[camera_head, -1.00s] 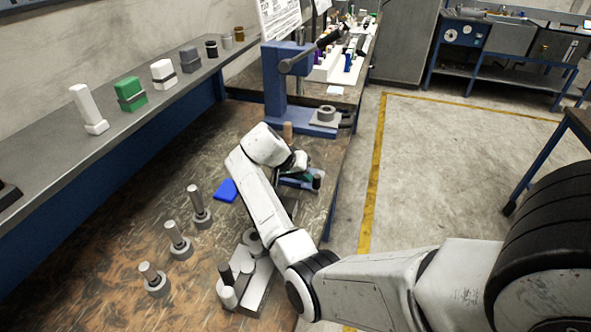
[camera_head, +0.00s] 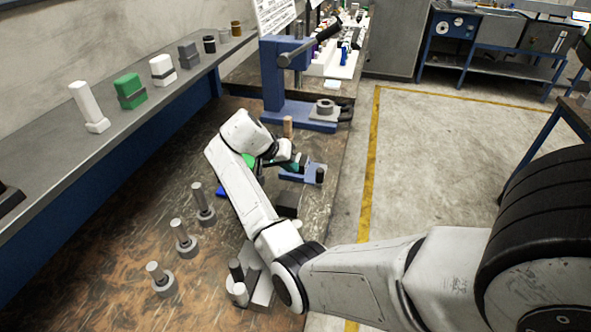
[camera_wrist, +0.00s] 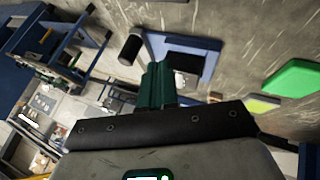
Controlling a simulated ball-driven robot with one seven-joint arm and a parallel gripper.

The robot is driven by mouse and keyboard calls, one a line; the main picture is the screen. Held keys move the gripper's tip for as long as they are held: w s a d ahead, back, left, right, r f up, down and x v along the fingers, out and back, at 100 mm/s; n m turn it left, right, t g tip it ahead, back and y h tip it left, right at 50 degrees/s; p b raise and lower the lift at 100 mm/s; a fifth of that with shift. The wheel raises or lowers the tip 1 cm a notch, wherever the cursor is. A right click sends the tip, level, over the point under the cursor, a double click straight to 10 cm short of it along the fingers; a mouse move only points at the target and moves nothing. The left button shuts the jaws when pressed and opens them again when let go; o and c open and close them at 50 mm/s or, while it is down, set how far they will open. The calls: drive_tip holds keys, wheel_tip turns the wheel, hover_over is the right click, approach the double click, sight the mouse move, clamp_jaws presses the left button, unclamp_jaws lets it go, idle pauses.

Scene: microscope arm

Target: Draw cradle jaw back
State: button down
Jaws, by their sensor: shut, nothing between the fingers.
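The blue cradle (camera_head: 312,172) sits on the wooden bench just right of my gripper, with a black cylindrical knob at its right end. It also shows in the wrist view as a blue frame (camera_wrist: 210,40) around a dark block (camera_wrist: 187,62); I cannot tell for sure which part is the jaw. The black knob (camera_wrist: 130,47) stands at the frame's left. My gripper (camera_head: 291,164) has its teal fingers shut and empty beside the cradle. In the wrist view the fingers (camera_wrist: 157,72) overlap the cradle's near edge; contact cannot be told.
A blue press (camera_head: 272,85) stands behind, with a wooden peg (camera_head: 288,127) before it. A dark block (camera_head: 289,203) sits in front of the cradle. A green block (camera_wrist: 295,77) lies close by. Several grey posts (camera_head: 202,203) stand left of my arm. Floor is free at right.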

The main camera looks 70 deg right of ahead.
drive_tip(key=v, duration=0.7)
drive_tip(key=shift+w+b, duration=0.25)
drive_tip(key=shift+b, duration=0.2)
drive_tip(key=shift+f, duration=0.15)
